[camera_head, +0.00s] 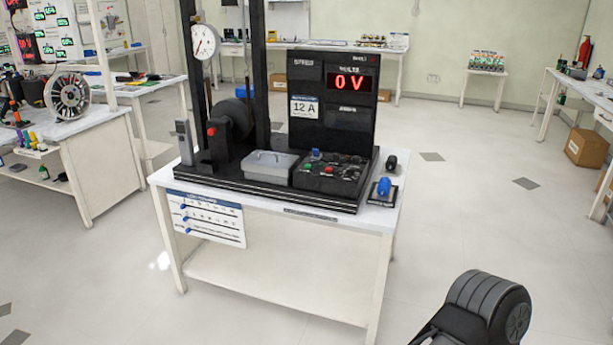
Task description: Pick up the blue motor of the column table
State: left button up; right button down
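A small blue motor (384,187) sits on a dark square pad (377,196) at the right end of the white column table (290,213). Its upper side is in plain view and nothing covers it. A dark part of my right arm shows at the bottom right, well in front of and to the right of the table. Neither my left nor my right gripper is in view.
On the table stand a black rig with a display panel (334,98), a grey lidded box (269,166) and a button panel (330,171). A small black object (391,162) is behind the motor. Floor to the table's right is clear.

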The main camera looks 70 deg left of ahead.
aim_at(384, 190)
jog(key=u, duration=1.95)
